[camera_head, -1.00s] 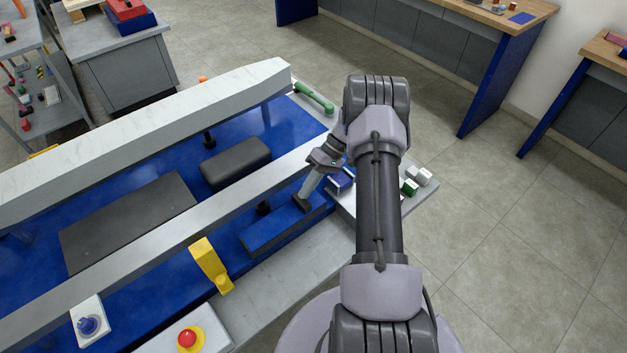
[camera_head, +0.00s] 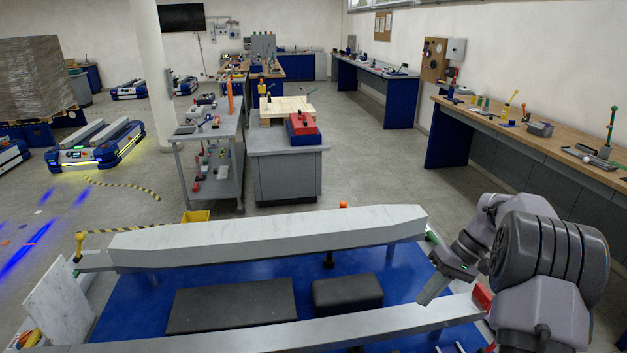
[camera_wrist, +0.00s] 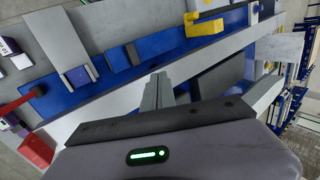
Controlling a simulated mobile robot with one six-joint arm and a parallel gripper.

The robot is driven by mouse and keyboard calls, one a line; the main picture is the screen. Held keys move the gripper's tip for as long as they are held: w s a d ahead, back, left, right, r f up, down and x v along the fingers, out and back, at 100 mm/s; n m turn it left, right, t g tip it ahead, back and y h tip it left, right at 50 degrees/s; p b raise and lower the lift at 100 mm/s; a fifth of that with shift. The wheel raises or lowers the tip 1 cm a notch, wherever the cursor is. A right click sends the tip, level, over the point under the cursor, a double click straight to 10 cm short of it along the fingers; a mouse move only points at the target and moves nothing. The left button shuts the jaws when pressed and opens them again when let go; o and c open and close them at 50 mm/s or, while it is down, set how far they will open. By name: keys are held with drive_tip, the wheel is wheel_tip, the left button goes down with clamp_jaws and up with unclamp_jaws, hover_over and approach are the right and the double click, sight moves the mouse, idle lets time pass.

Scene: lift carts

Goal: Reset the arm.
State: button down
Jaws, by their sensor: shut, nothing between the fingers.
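My gripper (camera_head: 426,297) hangs at the right of the head view, over the right end of the cart (camera_head: 270,240). The cart has a blue deck and two pale rails. My arm is folded at the right edge. In the wrist view the two grey fingers of my gripper (camera_wrist: 158,92) are together, with nothing seen between them. They point towards the cart's blue and grey side, apart from the yellow part (camera_wrist: 203,24). A red block (camera_head: 482,296) is beside my arm, partly hidden by it.
A grey cabinet (camera_head: 283,170) and a shelf trolley (camera_head: 205,150) stand beyond the cart. A long wooden bench (camera_head: 550,140) runs along the right wall. A white panel (camera_head: 60,305) leans at the cart's left end. Floor (camera_head: 370,170) is clear between cabinet and bench.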

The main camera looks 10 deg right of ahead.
drive_tip(key=s+a+r+m+t+h+b, duration=0.1)
drive_tip(key=s+a+r+h+b, duration=0.1)
drive_tip(key=s+a+r, duration=0.5)
drive_tip(key=s+a+r+m+t+h+b, duration=0.15)
drive_tip(key=a+r, duration=0.35)
drive_tip(key=a, duration=0.6)
drive_tip(key=s+a+f+t+b, duration=0.1)
drive_tip(key=s+a, duration=0.3)
drive_tip(key=s, duration=0.3)
drive_tip(key=s+a+f+m+t+b, duration=0.1)
drive_tip(key=s+a+f+t, duration=0.1)
drive_tip(key=s, duration=0.5)
drive_tip(key=shift+s+a+f, duration=0.2)
drive_tip(key=shift+s+a, duration=0.15)
drive_tip(key=shift+a, duration=0.55)
drive_tip(key=shift+t+h, duration=0.25)
